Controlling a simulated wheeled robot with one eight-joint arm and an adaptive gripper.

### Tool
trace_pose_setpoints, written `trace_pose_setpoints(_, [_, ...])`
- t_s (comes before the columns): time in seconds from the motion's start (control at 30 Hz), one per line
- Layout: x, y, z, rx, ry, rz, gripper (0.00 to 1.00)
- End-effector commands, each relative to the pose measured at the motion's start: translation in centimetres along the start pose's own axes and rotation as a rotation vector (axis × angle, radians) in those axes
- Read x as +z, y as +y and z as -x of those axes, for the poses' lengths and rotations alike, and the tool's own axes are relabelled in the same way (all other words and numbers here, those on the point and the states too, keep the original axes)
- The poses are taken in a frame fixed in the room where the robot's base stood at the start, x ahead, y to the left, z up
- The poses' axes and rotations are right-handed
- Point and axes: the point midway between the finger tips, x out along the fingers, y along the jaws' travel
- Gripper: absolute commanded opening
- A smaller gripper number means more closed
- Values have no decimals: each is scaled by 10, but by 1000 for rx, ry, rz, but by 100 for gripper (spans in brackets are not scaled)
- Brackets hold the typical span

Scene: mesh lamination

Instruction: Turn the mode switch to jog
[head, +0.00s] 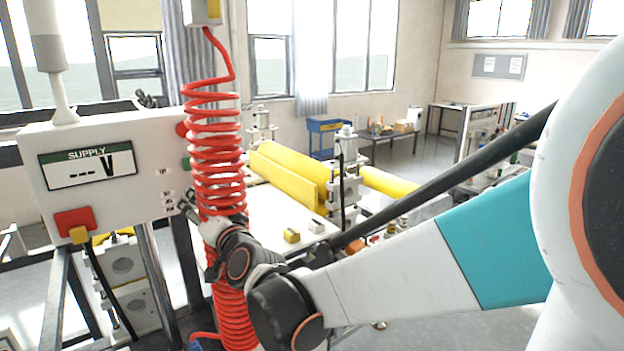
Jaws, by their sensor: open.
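A white control box (110,195) with a "SUPPLY" display (88,164) reading dashes and a V stands at the left in the head view. Small labels and dark controls (167,194) sit near its right edge. They are too small to tell which is the mode switch or where it points. My gripper (187,211) is close to these controls at the box's right edge. It looks small and is partly hidden by the red coil. I see nothing held in it. Whether it touches a control cannot be told.
A red block with a yellow plug (76,222) is at the box's lower left. Behind are a white worktable (262,206), yellow rolls (290,178) and a blue cart (325,138). Open floor lies at the back right.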

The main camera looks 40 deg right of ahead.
Motion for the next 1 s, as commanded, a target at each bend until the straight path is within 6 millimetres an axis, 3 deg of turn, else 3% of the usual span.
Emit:
trace_pose_setpoints(0.03, [0,0,13,1,1,0,72])
trace_pose_setpoints(0.2, [0,1,39,1,1,1,72])
trace_pose_setpoints(0.4, [0,0,58,1,1,0,72])
trace_pose_setpoints(0.87, [0,1,65,1,1,0,72])
trace_pose_setpoints(1.0, [11,5,69,5,-32,29,72])
